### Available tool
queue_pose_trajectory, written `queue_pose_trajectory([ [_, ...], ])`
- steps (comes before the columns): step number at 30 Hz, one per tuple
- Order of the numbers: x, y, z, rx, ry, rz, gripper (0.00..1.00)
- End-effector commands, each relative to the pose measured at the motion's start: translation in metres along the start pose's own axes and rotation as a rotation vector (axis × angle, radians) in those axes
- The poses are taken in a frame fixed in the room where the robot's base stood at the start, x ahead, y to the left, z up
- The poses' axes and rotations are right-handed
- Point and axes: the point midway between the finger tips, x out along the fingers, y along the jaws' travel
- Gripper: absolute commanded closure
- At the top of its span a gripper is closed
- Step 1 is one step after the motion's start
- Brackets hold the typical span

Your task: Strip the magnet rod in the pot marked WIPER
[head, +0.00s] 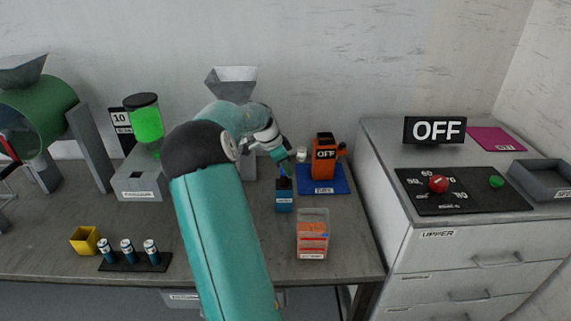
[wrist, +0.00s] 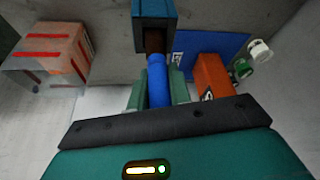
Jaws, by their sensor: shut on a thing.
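The blue pot (head: 284,196) stands on the grey bench, with a small label on its front too fine to read. It also shows at the top of the wrist view (wrist: 141,18). My gripper (head: 282,160) is above the pot in the head view. In the wrist view my gripper (wrist: 158,84) is shut on the blue handle of the magnet rod (wrist: 157,72), one green finger on each side. The rod's dark brown end reaches the pot's opening; how deep it sits is hidden.
A clear box with orange contents (head: 312,238) stands right of and nearer than the pot. An orange device marked OFF (head: 325,152) stands on a blue mat (head: 335,184) behind right. A rack of small cylinders (head: 140,264) and a yellow cup (head: 85,240) are at left.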

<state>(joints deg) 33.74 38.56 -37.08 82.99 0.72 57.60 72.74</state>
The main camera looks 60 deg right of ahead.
Motion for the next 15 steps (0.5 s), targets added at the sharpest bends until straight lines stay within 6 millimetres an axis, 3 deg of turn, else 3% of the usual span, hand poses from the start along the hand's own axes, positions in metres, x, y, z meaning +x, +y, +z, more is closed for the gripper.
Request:
queue_pose_trajectory([
  [15,0.022,0.000,0.009,-0.001,0.001,0.001,1.00],
])
